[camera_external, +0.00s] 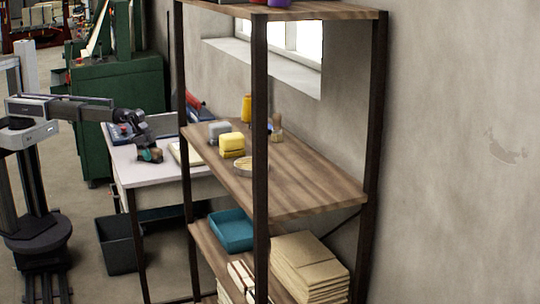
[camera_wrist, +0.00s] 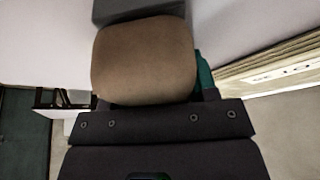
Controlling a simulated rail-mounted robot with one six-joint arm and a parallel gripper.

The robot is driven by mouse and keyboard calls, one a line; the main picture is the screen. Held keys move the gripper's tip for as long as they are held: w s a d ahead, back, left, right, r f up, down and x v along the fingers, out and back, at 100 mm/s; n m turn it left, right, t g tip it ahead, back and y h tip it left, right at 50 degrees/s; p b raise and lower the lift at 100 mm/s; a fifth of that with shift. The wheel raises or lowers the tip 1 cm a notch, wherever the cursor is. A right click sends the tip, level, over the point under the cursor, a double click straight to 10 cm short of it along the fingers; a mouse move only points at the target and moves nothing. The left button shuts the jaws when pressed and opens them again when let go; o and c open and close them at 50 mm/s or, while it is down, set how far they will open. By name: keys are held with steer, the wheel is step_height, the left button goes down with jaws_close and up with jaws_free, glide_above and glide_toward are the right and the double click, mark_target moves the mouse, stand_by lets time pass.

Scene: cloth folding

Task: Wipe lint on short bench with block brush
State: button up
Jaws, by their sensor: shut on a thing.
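My gripper (camera_external: 149,150) is over the white-topped short bench (camera_external: 148,180), pointing down close to its surface. It is shut on the block brush, a brown rounded block (camera_wrist: 145,60) that fills the middle of the wrist view. A bit of teal shows at its right edge. The brush is small and dark in the external view, and I cannot tell whether it touches the bench top. The pale bench top also shows in the wrist view (camera_wrist: 240,25). I cannot make out any lint.
A pale flat stack (camera_external: 184,154) lies right of my gripper. Red and blue items (camera_external: 120,132) sit at the bench's left rear. A wooden shelf rack (camera_external: 300,180) stands in front, bearing a yellow block (camera_external: 232,144) and a teal tray (camera_external: 232,230). A dark bin (camera_external: 118,245) is below.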

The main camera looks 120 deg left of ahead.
mark_target(134, 163)
steer(key=shift+w+a, duration=0.4)
steer(key=shift+a, duration=0.05)
steer(key=shift+s+a, duration=0.5)
steer(key=shift+s, duration=0.2)
steer(key=shift+s+d, duration=1.65)
steer(key=shift+d, duration=0.3)
steer(key=shift+s+d, duration=1.65)
steer(key=shift+d, duration=0.25)
step_height(134, 163, up, 6)
steer(key=p, duration=0.6)
steer(key=shift+a, duration=0.1)
step_height(134, 163, up, 3)
steer(key=p, duration=0.3)
